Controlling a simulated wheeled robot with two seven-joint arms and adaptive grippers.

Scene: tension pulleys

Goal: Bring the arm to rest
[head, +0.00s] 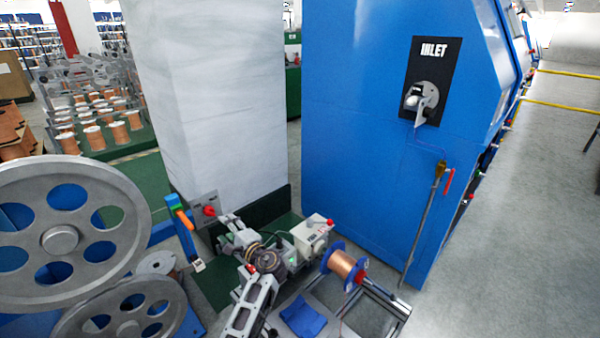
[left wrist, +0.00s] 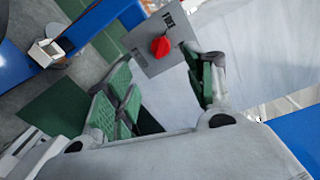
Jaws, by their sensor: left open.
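My left gripper (head: 226,232) is in the lower middle of the head view, at the end of my left arm. It points up and left toward a grey plate with a red rotary knob (head: 209,211) by the base of the white pillar. In the left wrist view my left gripper (left wrist: 160,75) has its two green-padded fingers spread apart. The red knob (left wrist: 160,46) shows beyond the fingertips. Nothing is seen held between the fingers. I cannot tell the exact distance from the fingertips to the knob. My right gripper is not in view.
Large grey pulley wheels (head: 60,238) stand at the left. A white pillar (head: 205,110) rises behind the gripper. A blue machine marked INLET (head: 370,150) stands right of it. A copper spool (head: 341,263) is close right of my arm. Grey floor (head: 510,220) is clear at right.

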